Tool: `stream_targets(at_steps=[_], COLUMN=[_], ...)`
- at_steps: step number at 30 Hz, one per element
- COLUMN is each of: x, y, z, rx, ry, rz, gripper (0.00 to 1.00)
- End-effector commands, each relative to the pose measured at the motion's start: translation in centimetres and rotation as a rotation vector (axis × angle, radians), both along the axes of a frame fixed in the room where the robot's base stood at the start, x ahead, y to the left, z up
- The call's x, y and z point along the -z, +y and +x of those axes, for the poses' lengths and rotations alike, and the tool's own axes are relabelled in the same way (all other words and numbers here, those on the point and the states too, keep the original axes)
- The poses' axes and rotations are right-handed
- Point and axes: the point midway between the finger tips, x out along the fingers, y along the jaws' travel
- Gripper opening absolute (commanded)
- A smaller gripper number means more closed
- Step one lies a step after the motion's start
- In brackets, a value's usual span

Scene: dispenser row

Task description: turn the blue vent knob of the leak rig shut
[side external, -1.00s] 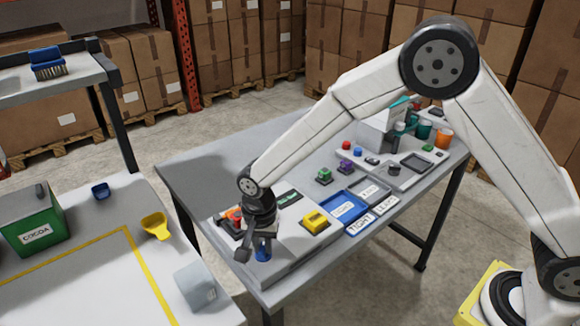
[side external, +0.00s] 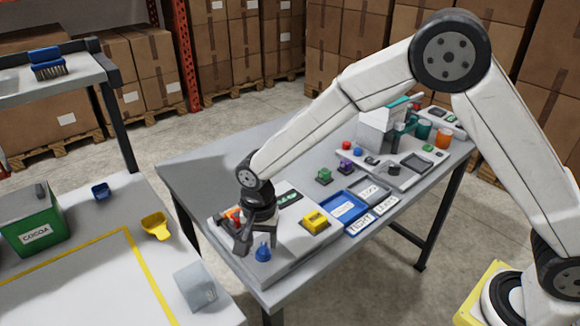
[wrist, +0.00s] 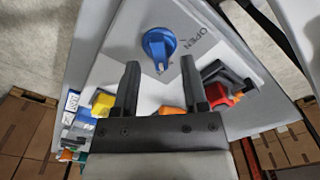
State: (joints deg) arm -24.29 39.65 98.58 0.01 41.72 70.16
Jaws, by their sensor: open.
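The blue vent knob (side external: 262,252) stands on the near corner of the grey leak rig (side external: 285,262). In the wrist view the knob (wrist: 158,43) is in full sight, with a white pointer mark on its lower side, towards my gripper. The word OPEN is printed on the panel right of the knob. My gripper (side external: 243,243) is open and empty, just left of the knob in the side view. In the wrist view its fingertips (wrist: 160,65) are spread below the knob, apart from it.
On the rig are a yellow block (side external: 315,222), a red and orange part (side external: 233,215) beside my gripper, and a dark display (side external: 289,197) with green marks. A blue tray (side external: 345,207) and TIGHT and LEAK cards lie to the right. The near table edge is close to the knob.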

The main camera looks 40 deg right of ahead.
Motion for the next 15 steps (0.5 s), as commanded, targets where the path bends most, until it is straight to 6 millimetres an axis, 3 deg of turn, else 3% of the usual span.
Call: stream_targets(at_steps=[9,15], x=[-4.2,-5.8], y=[0.0,0.0], z=[0.0,0.0], rx=[0.001,0.001], ry=[-0.003,-0.001], rz=[0.001,0.001], gripper=[0.56,0.56])
